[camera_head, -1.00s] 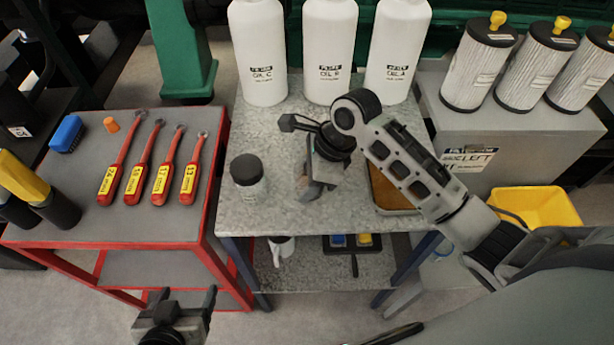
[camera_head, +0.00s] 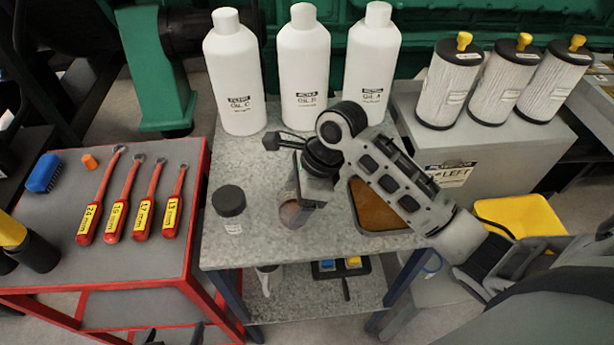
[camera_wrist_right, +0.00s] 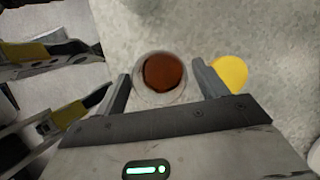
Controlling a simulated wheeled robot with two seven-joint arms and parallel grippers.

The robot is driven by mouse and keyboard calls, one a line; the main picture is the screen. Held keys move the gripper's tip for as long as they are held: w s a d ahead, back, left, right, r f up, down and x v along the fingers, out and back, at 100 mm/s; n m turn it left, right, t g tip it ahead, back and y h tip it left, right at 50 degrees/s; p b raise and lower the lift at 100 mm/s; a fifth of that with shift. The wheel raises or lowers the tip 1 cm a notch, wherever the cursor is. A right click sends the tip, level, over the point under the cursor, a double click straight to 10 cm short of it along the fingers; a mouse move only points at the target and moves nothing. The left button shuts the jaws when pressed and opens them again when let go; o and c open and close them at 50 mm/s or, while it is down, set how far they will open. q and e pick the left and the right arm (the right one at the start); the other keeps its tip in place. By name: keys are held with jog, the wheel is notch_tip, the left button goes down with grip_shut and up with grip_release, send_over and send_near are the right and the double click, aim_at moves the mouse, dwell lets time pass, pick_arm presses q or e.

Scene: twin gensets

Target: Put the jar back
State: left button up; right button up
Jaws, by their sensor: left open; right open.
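A small clear jar with reddish-brown contents (camera_head: 291,214) stands on the grey metal table (camera_head: 255,245). My right gripper (camera_head: 305,196) is over it, and its body hides part of the jar. In the right wrist view the jar's round brown top (camera_wrist_right: 164,72) lies between the spread fingers of my right gripper (camera_wrist_right: 163,80), with gaps at both sides. A second jar with a black lid (camera_head: 229,201) stands upright to the left of it. My left gripper (camera_head: 174,337) is open and empty at the bottom edge, mostly cut off.
Three white oil bottles (camera_head: 304,70) stand along the table's back. A brown-filled tray (camera_head: 376,208) lies right of the gripper. A red cart with wrenches (camera_head: 190,255) is at left. Filters stand on a grey cabinet (camera_head: 405,105). A yellow disc (camera_wrist_right: 229,73) shows beside the right finger.

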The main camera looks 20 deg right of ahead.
pick_arm(q)
jog(key=shift+r, duration=0.1)
pick_arm(e)
jog(key=v, duration=0.9)
jog(key=shift+r, duration=0.15)
pick_arm(q)
jog(key=shift+d, duration=0.1)
pick_arm(e)
jog(key=shift+s, duration=0.1)
